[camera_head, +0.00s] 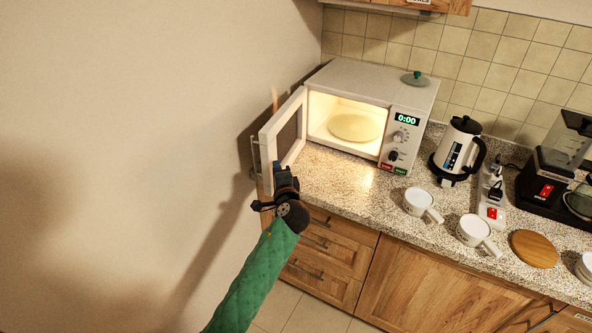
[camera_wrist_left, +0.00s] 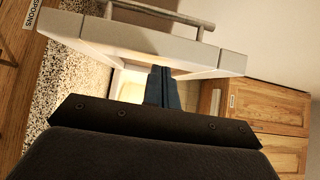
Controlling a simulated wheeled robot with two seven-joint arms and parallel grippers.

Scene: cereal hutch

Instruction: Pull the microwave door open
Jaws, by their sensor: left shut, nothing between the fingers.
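The white microwave (camera_head: 365,105) stands on the counter against the tiled wall, its inside lit and a round turntable plate (camera_head: 353,126) showing. Its door (camera_head: 284,130) stands wide open, swung out to the left. The door handle (camera_head: 254,152) is on the door's outer side; it also shows at the top of the left wrist view (camera_wrist_left: 160,14). My left gripper (camera_head: 283,172) is shut and empty, just in front of the door's free edge. In the left wrist view its closed fingers (camera_wrist_left: 162,85) lie close below the door edge; I cannot tell whether they touch it. My right gripper is not in view.
To the right are a kettle (camera_head: 458,149), two white mugs (camera_head: 418,203) (camera_head: 474,230), a power strip (camera_head: 492,198), a wooden disc (camera_head: 534,248) and a coffee maker (camera_head: 552,178). The wall is close on the left. Counter before the microwave is clear.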

